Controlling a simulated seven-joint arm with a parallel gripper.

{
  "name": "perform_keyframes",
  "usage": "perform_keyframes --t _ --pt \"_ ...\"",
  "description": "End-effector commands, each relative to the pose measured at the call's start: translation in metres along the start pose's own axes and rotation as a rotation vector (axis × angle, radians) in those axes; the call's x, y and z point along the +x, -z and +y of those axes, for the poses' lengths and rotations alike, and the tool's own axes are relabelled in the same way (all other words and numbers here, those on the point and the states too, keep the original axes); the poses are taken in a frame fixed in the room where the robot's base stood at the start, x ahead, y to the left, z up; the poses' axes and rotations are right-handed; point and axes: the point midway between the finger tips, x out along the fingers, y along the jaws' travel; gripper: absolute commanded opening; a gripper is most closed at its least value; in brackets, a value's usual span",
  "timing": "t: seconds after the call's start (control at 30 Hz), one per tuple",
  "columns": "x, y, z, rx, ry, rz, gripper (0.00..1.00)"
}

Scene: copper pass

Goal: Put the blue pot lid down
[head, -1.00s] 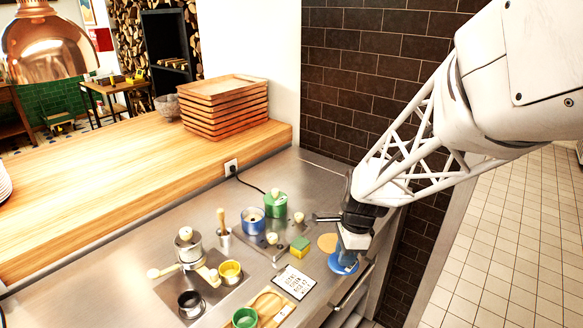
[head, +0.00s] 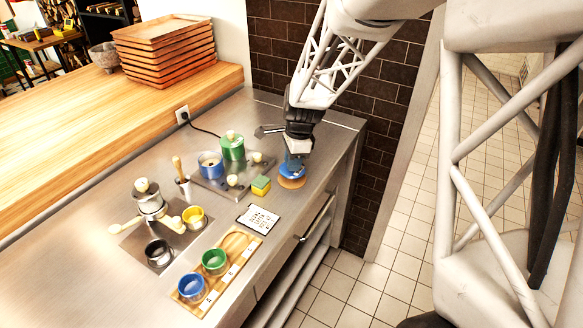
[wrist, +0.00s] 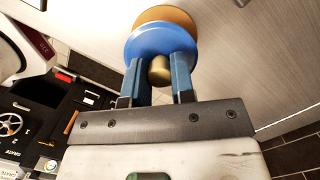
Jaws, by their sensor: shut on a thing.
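The blue pot lid (head: 292,170) is in my gripper (head: 297,158) near the right edge of the steel counter. In the wrist view the two blue fingers of my gripper (wrist: 160,80) are shut on the lid's brass-coloured knob, with the blue disc of the lid (wrist: 160,38) beyond them. A round orange-brown trivet (head: 293,182) lies just under the lid and shows past its edge. I cannot tell whether the lid touches it. The blue pot (head: 210,165) stands open on the plate to the left.
A green lidded pot (head: 232,147) stands beside the blue pot. A yellow-green sponge (head: 261,185) lies left of the lid, and a lettered card (head: 258,217) in front. A wooden board (head: 240,240) holds a green cup and a blue cup.

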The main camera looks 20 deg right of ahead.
Motion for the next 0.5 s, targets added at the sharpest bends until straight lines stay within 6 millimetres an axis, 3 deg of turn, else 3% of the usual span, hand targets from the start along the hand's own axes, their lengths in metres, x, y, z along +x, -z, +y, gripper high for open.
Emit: perform_keyframes --t 0.5 --pt "0.0044 0.0007 -0.0031 0.0 0.0 0.0 0.0"
